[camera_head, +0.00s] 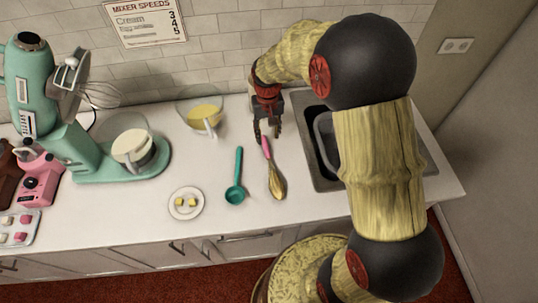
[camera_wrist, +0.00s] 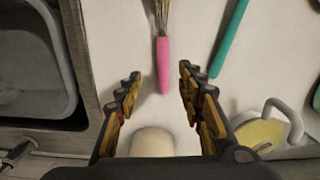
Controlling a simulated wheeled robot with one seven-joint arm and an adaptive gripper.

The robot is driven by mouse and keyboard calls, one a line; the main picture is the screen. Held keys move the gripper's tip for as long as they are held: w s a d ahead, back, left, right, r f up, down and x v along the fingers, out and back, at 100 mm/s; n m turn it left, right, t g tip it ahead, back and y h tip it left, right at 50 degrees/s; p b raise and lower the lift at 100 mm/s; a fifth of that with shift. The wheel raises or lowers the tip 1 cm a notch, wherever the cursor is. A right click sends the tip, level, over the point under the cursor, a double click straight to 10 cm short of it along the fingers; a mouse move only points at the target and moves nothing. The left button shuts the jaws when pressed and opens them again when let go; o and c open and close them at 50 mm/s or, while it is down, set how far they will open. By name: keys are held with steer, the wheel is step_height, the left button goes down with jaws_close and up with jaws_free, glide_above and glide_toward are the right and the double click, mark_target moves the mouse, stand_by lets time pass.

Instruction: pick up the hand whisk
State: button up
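The hand whisk (camera_head: 276,178) has a pink handle and a gold wire head. It lies on the white counter with its handle toward the wall and its head toward the front edge. My gripper (camera_head: 268,132) is over the handle end. In the wrist view the pink handle (camera_wrist: 163,65) points toward my open gripper (camera_wrist: 159,82). The handle's end shows between the two spread fingers, with a gap on both sides. I cannot tell how high the fingers are above it. The wire head is partly cut off at the top of that view.
A teal ladle (camera_head: 237,183) lies just left of the whisk. A plate (camera_head: 174,206) with yellow pieces and a jug of yellow liquid (camera_head: 204,113) are farther left. The sink (camera_head: 306,165) is close on the right. A teal stand mixer (camera_head: 85,165) stands at left.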

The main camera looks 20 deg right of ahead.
mark_target(267, 149)
step_height(267, 149, down, 3)
steer(key=shift+r, duration=0.1)
steer(key=shift+s+a+f+b, duration=0.1)
steer(key=shift+f+b, duration=0.15)
steer(key=shift+f, duration=0.65)
steer(key=shift+w+a+f+b, duration=0.1)
steer(key=shift+f+b, duration=0.1)
steer(key=shift+f, duration=0.75)
steer(key=shift+s+a+f+b, duration=0.1)
steer(key=shift+f+b, duration=0.15)
steer(key=shift+f, duration=0.65)
steer(key=shift+c, duration=1.3)
jaws_close()
